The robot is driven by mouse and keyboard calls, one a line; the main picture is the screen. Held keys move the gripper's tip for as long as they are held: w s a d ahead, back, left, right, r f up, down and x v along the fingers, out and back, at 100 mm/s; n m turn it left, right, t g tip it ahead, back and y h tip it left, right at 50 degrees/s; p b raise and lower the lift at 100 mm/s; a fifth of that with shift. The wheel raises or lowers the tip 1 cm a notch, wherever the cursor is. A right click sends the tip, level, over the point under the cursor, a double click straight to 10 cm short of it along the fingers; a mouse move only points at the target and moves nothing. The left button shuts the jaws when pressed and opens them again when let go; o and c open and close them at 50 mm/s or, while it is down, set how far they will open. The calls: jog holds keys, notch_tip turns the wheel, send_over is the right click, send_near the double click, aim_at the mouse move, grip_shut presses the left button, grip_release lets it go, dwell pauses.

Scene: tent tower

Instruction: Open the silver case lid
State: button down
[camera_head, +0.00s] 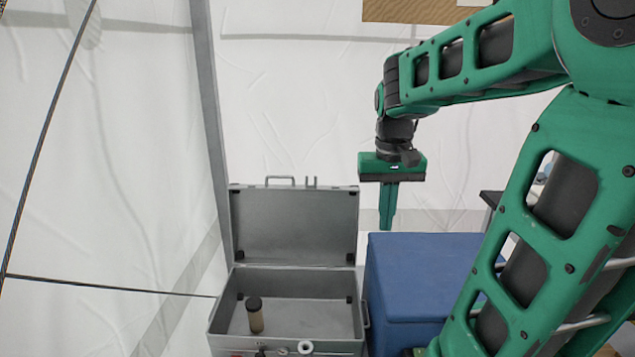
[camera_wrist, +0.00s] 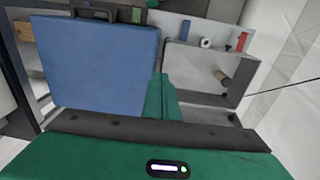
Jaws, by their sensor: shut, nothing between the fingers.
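The silver case (camera_head: 217,317) stands open at the lower middle of the head view. Its lid (camera_head: 293,226) is raised upright at the back, with a handle on its top edge. A small tan cylinder with a dark cap (camera_head: 255,316) stands inside the case on the left. My gripper (camera_head: 387,226) is shut and empty, pointing down, to the right of the lid and apart from it. In the wrist view my gripper's shut fingers (camera_wrist: 160,97) show in front of the case (camera_wrist: 255,75), whose inside holds the cylinder (camera_wrist: 222,78).
A blue box (camera_head: 420,285) stands close to the right of the case, below my gripper. It fills the left of the wrist view (camera_wrist: 100,65). White tent walls (camera_head: 300,110) rise behind and to the left. A dark thin pole (camera_head: 40,135) crosses the far left.

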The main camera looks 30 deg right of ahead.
jog(key=w+d+r, duration=0.2)
jog(key=w+d, duration=0.1)
jog(key=w, duration=0.5)
jog(key=w+d+r, duration=0.1)
jog(key=w+d, duration=0.1)
jog(key=w, duration=0.7)
jog(key=w+d+r, duration=0.2)
jog(key=w+d, duration=0.1)
jog(key=w, duration=0.5)
jog(key=w+d+f+t, duration=0.1)
jog(key=w+d+f, duration=0.15)
jog(key=w, duration=0.65)
jog(key=w+d+f, duration=0.2)
jog(key=w+f, duration=0.1)
jog(key=w, duration=0.6)
notch_tip(320, 180, down, 9)
jog(key=a, duration=0.1)
jog(key=shift+s+a, duration=0.2)
jog(key=shift+s, duration=0.25)
